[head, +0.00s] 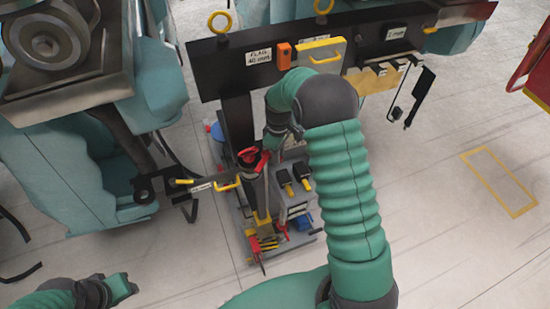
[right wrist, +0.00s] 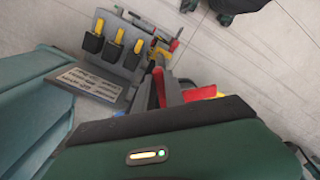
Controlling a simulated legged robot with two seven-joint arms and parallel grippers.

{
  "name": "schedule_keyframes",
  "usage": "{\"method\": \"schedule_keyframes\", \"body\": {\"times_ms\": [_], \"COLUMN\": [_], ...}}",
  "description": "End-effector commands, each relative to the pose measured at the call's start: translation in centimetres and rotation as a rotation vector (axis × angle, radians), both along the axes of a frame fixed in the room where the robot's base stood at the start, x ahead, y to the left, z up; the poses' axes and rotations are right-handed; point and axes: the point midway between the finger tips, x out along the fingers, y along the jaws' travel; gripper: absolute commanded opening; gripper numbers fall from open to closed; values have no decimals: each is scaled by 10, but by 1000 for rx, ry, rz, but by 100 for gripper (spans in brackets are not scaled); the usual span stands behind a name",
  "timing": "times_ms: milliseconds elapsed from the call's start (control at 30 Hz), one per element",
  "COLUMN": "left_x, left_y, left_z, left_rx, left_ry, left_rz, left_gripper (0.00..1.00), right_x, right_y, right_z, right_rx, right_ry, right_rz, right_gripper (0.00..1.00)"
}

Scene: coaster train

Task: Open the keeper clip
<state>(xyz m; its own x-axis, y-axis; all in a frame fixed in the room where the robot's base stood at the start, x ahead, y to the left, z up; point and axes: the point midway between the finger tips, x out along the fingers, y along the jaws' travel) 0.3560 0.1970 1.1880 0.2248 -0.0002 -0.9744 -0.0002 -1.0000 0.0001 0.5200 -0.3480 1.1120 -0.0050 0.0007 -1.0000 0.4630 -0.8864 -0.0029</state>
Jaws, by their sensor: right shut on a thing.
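My right gripper (head: 272,148) reaches down beside the tool post under the black board. It is shut on a red part (head: 262,162), which may be the keeper clip; the fingertips are mostly hidden by my arm. A separate red ring-like part (head: 248,155) sits on top of the post, just left of the gripper. In the right wrist view a red strip (right wrist: 158,87) stands near the gripper's end, with another red piece (right wrist: 199,94) beside it. The clip's hinge and latch cannot be made out. My left gripper (head: 124,288) is low at the left, away from the post; its jaws are unclear.
Below stands a tool rack with black-and-yellow tools (head: 286,183), also in the wrist view (right wrist: 115,45). A bracket with yellow grips (head: 228,185) juts left.

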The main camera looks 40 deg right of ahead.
Motion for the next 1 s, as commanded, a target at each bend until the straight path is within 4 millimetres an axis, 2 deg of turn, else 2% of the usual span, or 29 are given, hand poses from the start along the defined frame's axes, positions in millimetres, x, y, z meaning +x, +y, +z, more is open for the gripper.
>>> {"method": "schedule_keyframes", "body": {"times_ms": [33, 400, 900, 933, 1000], "left_x": [0, 0, 0, 0, 0], "left_y": [0, 0, 0, 0, 0], "left_z": [-1, -3, -3, -3, -3], "left_rx": [0, 0, 0, 0, 0], "left_ry": [0, 0, 0, 0, 0], "left_rz": [0, 0, 0, 0, 0], "left_gripper": [36, 36, 36, 36, 36], "right_x": [5, 9, 10, 10, 10], "right_y": [-6, -12, -13, -13, -12], "right_z": [4, 6, 6, 6, 6], "right_rx": [-7, -9, -10, -10, -8], "right_ry": [-14, -13, -14, -14, -13], "right_rz": [23, 174, 194, 194, 194], "right_gripper": [0, 0, 0, 16, 25]}}
